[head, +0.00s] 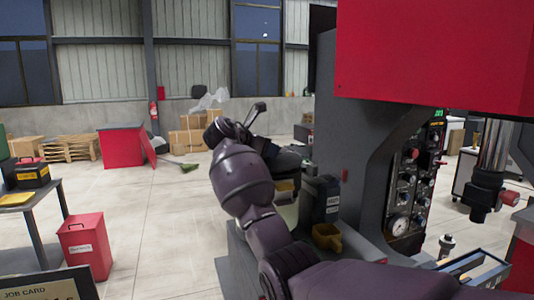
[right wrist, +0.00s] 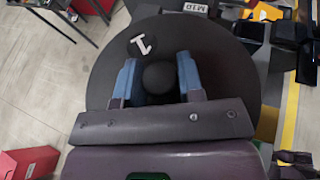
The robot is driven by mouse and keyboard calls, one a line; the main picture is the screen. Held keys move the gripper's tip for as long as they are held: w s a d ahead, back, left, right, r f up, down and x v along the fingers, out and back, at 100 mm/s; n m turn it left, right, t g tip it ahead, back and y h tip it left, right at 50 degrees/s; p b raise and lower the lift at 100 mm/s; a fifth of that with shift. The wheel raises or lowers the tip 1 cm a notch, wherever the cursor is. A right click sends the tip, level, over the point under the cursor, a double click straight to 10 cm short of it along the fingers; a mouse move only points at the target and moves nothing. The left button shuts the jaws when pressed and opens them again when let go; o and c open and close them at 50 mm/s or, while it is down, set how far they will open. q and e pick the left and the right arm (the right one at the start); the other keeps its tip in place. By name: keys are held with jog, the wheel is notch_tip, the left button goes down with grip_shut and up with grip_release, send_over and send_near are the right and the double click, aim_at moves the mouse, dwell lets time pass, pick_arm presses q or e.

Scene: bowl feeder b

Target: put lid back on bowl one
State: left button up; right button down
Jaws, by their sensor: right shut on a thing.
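The lid (right wrist: 110,70) is a large, dark, round disc with a white "1" on a black spot and a dark round knob (right wrist: 159,78) in its middle. My right gripper (right wrist: 158,74) has its two blue fingers shut on the knob from both sides. In the head view my right arm reaches to the middle of the picture, where the wrist hides most of the fingers. A dark shape (head: 288,158) there seems to be part of the lid. Bowl one is hidden, so I cannot tell whether the lid touches it. My left gripper is not in view.
Beside my arm stand a dark container (head: 321,198) and a small yellow scoop-like cup (head: 327,236). A red and grey machine (head: 430,50) rises on the right. A plate marked "M10" (right wrist: 196,7) lies beyond the lid. A red bin (head: 84,245) stands on the open floor at left.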

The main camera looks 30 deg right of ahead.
jog(key=shift+f, duration=0.6)
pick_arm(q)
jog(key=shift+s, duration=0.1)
pick_arm(e)
jog(key=c, duration=0.8)
grip_release()
jog(key=shift+f, duration=0.15)
jog(key=shift+o, duration=0.2)
pick_arm(q)
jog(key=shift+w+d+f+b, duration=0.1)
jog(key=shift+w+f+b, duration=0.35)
jog(key=shift+b, duration=0.65)
pick_arm(e)
jog(key=v, duration=1.2)
